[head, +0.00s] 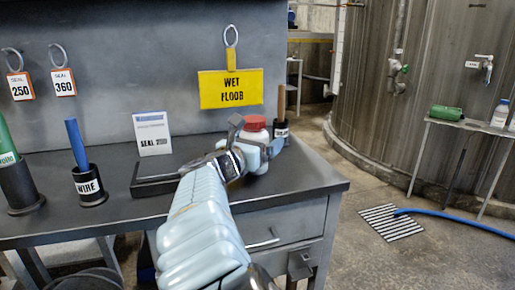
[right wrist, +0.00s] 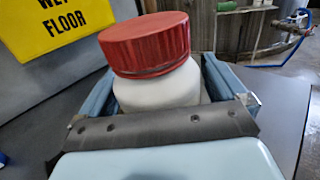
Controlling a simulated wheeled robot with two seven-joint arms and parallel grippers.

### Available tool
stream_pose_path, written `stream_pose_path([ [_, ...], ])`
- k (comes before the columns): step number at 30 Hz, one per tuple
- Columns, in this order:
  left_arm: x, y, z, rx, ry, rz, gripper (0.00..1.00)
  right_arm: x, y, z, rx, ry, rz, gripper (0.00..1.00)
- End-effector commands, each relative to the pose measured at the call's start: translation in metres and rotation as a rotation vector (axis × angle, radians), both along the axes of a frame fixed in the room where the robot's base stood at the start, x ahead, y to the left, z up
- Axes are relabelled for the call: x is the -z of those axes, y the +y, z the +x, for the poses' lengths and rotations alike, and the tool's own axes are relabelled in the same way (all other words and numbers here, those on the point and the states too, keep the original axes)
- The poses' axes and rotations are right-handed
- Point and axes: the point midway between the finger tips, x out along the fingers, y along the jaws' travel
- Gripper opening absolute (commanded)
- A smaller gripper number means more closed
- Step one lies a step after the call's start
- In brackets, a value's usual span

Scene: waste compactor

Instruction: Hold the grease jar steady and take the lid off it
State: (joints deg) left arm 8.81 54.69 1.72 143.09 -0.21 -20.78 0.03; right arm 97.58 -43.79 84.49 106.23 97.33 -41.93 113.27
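The grease jar, white with a ribbed red lid (head: 254,122), stands upright near the right end of the dark bench. In the right wrist view the lid (right wrist: 146,43) is on the white jar body (right wrist: 158,88). My right gripper (head: 257,137) reaches in low around the jar body, below the lid. In the right wrist view its two blue fingers (right wrist: 160,82) stand one on each side of the body, with a narrow gap seeming to show at the right. The lower part of the jar is hidden behind the gripper. My left gripper is not in view.
A black cup with a wooden handle (head: 281,130) stands close behind the jar, at the right. A white sign card (head: 152,134) on a dark base and a blue-handled tool in a cup (head: 91,185) are to the left. A yellow sign (head: 230,90) hangs behind.

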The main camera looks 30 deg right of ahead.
Motion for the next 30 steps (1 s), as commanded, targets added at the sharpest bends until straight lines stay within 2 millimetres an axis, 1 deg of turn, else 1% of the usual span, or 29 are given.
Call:
stream_pose_path([
  [1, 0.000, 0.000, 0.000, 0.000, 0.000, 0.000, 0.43, 0.000, 0.000, 0.000, 0.000, 0.000, 0.000, 0.90],
  [12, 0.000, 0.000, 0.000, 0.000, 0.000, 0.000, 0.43, 0.000, 0.000, 0.000, 0.000, 0.000, 0.000, 0.34],
  [13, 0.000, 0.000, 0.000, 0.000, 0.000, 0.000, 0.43, -0.001, 0.000, 0.000, 0.000, -0.001, 0.000, 0.31],
  [20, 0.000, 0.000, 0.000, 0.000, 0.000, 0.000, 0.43, -0.002, 0.000, 0.000, 0.000, -0.001, 0.000, 0.31],
  [23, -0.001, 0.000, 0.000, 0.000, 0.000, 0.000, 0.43, -0.006, 0.000, 0.000, -0.001, -0.002, 0.000, 0.31],
  [26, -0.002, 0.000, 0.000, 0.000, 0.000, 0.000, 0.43, -0.017, 0.000, 0.000, -0.002, -0.004, 0.001, 0.31],
  [29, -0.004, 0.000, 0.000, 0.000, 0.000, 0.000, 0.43, -0.034, 0.000, 0.000, -0.001, -0.004, 0.003, 0.31],
  [30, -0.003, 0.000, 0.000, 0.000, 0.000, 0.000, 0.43, -0.040, 0.003, -0.006, -0.004, -0.006, 0.002, 0.31],
])
